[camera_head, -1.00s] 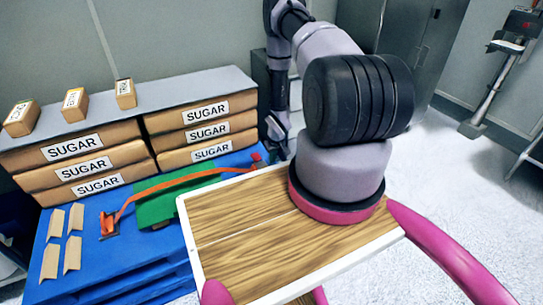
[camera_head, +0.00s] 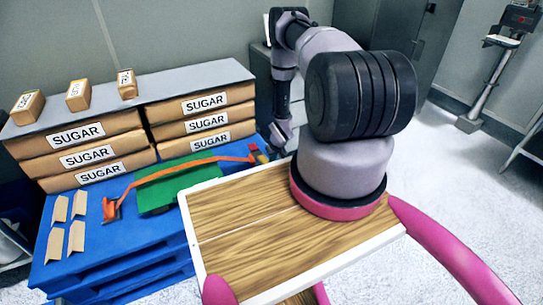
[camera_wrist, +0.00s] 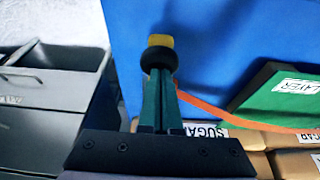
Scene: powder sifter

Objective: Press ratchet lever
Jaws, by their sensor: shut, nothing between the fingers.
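An orange strap (camera_head: 185,170) runs over a green case (camera_head: 178,187) on the blue pallet (camera_head: 110,262). A small ratchet with red and yellow parts (camera_head: 257,153) sits at the strap's right end, by the pallet's far edge. My gripper (camera_head: 277,137) is down beside it; its fingers are hard to make out there. In the wrist view my gripper (camera_wrist: 160,82) has its fingers together and empty. A dark rounded part with a yellow end (camera_wrist: 160,41) shows at the fingertips, likely the ratchet lever. I cannot tell whether they touch. The strap (camera_wrist: 245,119) leads off right.
Sugar bags (camera_head: 78,136) are stacked behind the case under a grey top with small boxes (camera_head: 78,95). Several brown angle pieces (camera_head: 76,238) lie on the pallet's left. A wooden board with a white rim (camera_head: 240,238) fills the front middle. Pale floor (camera_head: 475,190) is open at right.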

